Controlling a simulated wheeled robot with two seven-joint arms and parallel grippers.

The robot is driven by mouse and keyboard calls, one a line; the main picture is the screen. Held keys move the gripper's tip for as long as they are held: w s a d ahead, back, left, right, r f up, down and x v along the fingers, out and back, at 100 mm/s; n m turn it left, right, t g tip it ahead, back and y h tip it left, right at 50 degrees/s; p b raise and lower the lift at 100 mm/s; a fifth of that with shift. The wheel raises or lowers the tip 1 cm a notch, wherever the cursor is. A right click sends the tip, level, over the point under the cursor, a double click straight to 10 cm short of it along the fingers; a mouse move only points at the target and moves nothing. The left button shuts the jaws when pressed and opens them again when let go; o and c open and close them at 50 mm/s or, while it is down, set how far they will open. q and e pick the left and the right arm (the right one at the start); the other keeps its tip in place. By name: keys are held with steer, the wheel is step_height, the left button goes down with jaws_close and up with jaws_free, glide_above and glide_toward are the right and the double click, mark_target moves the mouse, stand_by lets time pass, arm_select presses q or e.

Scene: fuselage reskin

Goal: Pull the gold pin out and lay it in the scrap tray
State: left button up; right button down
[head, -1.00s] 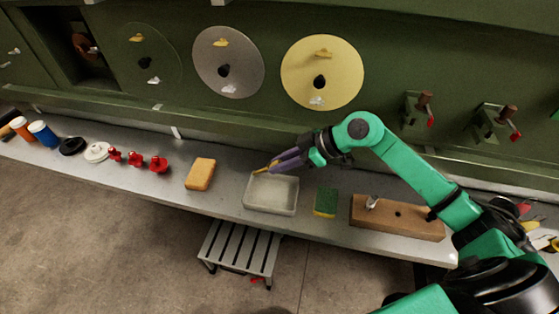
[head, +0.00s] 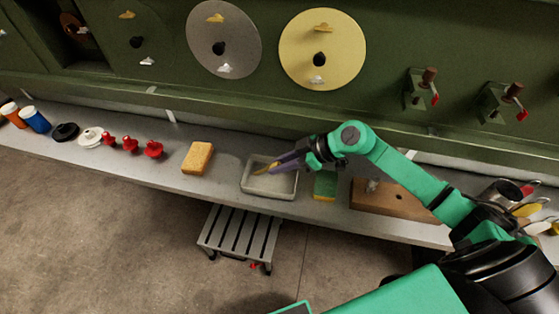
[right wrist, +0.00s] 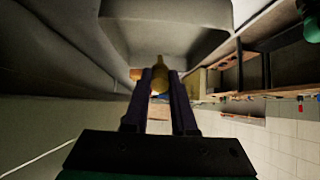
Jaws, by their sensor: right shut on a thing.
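The gold pin (head: 261,171) is held between the fingertips of my right gripper (head: 270,167). It is over the scrap tray, a shallow grey-white tray (head: 268,193) on the bench. In the right wrist view the pin (right wrist: 160,74) sits between the two dark purple fingers (right wrist: 160,88), pointing away from the palm. The tip appears within the tray's outline; I cannot tell whether it touches the tray floor. The tray looks otherwise empty. My left gripper is not in view.
A yellow sponge (head: 197,158) lies left of the tray. A green and yellow sponge (head: 325,186) and a wooden block (head: 385,200) are to its right. The green panel with round grey (head: 223,40) and yellow (head: 322,50) discs rises behind the bench.

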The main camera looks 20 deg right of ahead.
steer(key=c, duration=0.6)
jaws_free()
steer(key=shift+c, duration=0.2)
steer(key=shift+d, duration=0.1)
steer(key=shift+s+d+r, duration=0.2)
steer(key=shift+d, duration=0.1)
steer(key=b+v, duration=0.2)
steer(key=v, duration=0.9)
steer(key=shift+w+r, duration=0.1)
steer(key=shift+r, duration=0.05)
